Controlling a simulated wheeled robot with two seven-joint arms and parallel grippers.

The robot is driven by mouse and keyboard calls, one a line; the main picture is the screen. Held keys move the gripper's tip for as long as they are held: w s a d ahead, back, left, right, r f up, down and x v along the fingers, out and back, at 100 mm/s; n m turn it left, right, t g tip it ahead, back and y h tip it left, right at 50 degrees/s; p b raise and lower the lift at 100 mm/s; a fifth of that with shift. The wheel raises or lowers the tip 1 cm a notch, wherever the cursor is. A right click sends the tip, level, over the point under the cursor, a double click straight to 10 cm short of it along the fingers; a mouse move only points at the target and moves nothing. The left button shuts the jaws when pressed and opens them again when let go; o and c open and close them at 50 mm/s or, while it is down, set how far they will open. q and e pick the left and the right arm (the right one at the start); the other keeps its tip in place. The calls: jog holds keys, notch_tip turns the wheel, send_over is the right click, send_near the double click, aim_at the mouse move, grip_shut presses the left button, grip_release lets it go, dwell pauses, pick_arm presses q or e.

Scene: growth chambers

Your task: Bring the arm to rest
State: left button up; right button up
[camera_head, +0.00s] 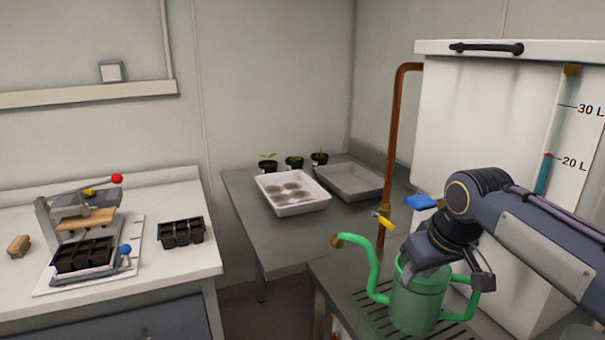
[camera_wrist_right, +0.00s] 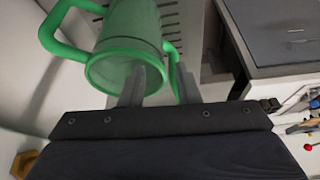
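A green watering can (camera_head: 417,300) stands upright on a slatted grey surface (camera_head: 455,330) at the lower right, its spout toward the left. My right gripper (camera_head: 448,268) is at the top of the can. In the right wrist view the can (camera_wrist_right: 128,45) shows with its round mouth toward the camera. The two fingers of my right gripper (camera_wrist_right: 163,88) are spread apart, one across the mouth and one to its right. A narrow green part of the can shows between them; I cannot tell whether they touch it. My left gripper is out of view.
A white tank (camera_head: 480,130) with a level tube and a copper pipe (camera_head: 393,140) stand behind the can. A grey bench holds a white tray (camera_head: 318,203), a grey tray (camera_head: 350,180) and small potted seedlings (camera_head: 294,162). A white bench at left holds a press (camera_head: 85,235) and black cell trays (camera_head: 181,233).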

jog(key=s+a+f+m+y+p, duration=0.1)
jog(key=s+f, duration=0.1)
jog(key=s, duration=0.5)
jog(key=s+a+f+m+y+p, duration=0.1)
jog(key=s+f+p, duration=0.1)
jog(key=s, duration=0.6)
jog(key=s+a+f+m+t+y+p, duration=0.1)
jog(key=s+f+m+p, duration=0.1)
jog(key=s, duration=0.5)
jog(key=shift+s+f, duration=0.4)
jog(key=shift+f, duration=0.5)
